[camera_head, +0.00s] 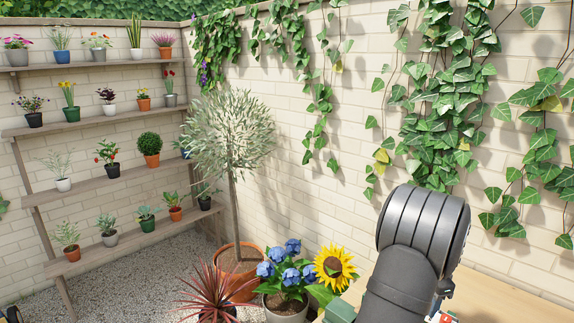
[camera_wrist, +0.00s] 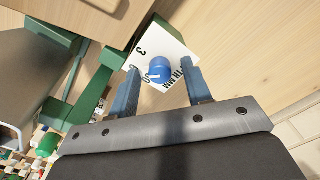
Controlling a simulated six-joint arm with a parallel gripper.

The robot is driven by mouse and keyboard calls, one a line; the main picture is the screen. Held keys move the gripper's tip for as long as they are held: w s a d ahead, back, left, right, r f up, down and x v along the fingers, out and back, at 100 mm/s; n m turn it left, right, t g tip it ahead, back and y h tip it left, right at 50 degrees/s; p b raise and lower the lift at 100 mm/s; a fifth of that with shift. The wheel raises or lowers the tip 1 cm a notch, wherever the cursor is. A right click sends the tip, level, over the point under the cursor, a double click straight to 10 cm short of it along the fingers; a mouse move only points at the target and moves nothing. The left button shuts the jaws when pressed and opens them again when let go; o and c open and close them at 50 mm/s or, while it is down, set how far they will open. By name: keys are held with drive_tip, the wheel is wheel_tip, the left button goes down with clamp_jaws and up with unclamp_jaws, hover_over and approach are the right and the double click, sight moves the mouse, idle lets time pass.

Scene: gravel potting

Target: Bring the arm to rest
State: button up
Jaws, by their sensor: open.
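My arm (camera_head: 420,235) rises into the lower right of the head view, dark grey with a ribbed joint, in front of the brick wall. Its gripper end is not visible there. In the wrist view my gripper (camera_wrist: 160,64) has its two bluish fingers apart, with nothing clamped between them. Beyond and between the fingertips is a white box face with dark markings (camera_wrist: 174,46) and a blue knob (camera_wrist: 159,70). I cannot tell how far the fingertips are from it.
A green frame (camera_wrist: 75,115) and a grey metal body (camera_wrist: 30,75) are close on the left in the wrist view. Bare wooden surface (camera_wrist: 240,40) lies right. The head view shows blue flowers (camera_head: 290,268), a sunflower (camera_head: 334,267) and shelves of potted plants (camera_head: 95,66).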

drive_tip(key=shift+m, duration=0.8)
wheel_tip(320, 180, up, 7)
drive_tip(key=shift+r, duration=0.15)
drive_tip(key=shift+o, duration=0.4)
drive_tip(key=o, duration=1.1)
drive_tip(key=shift+a, duration=0.1)
drive_tip(key=s+a+r+n, duration=0.1)
drive_tip(key=a+r+n, duration=0.2)
drive_tip(key=s+a+r+n, duration=0.1)
drive_tip(key=a+r+n, duration=0.2)
drive_tip(key=a+r, duration=0.1)
drive_tip(key=s+a+r+n, duration=0.1)
drive_tip(key=a+r+n, duration=0.1)
drive_tip(key=a+r, duration=0.1)
drive_tip(key=shift+s+a+r+n, duration=0.25)
drive_tip(key=shift+a+n, duration=0.15)
drive_tip(key=shift+a, duration=0.1)
drive_tip(key=f, duration=0.9)
drive_tip(key=shift+a+f, duration=0.2)
drive_tip(key=shift+f, duration=0.2)
